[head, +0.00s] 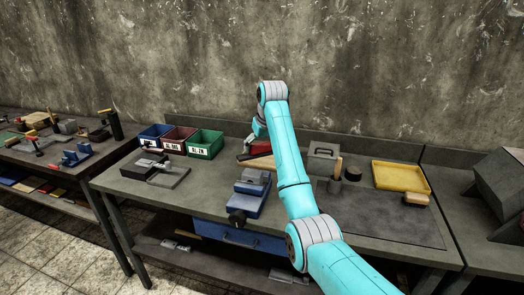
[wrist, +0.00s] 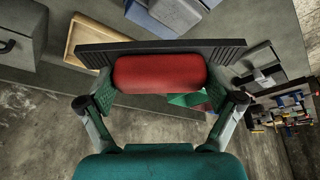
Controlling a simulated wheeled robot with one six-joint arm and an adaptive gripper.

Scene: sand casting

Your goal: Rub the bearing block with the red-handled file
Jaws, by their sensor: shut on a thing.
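The file has a red handle (wrist: 160,73) and a long dark body (wrist: 228,50) with ridged ends. My gripper (wrist: 160,82) is shut on the red handle, one finger at each end of it. In the head view the red handle (head: 260,147) shows beside my arm, at the back of the bench above a wooden tray (head: 248,162). My arm partly hides the gripper there. A grey block, apparently the bearing block (head: 256,177), sits on the blue vise (head: 246,203) nearer the front, apart from the file. Their edges show at the top of the wrist view.
Blue, red and green bins (head: 206,140) stand at the back left of the bench.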

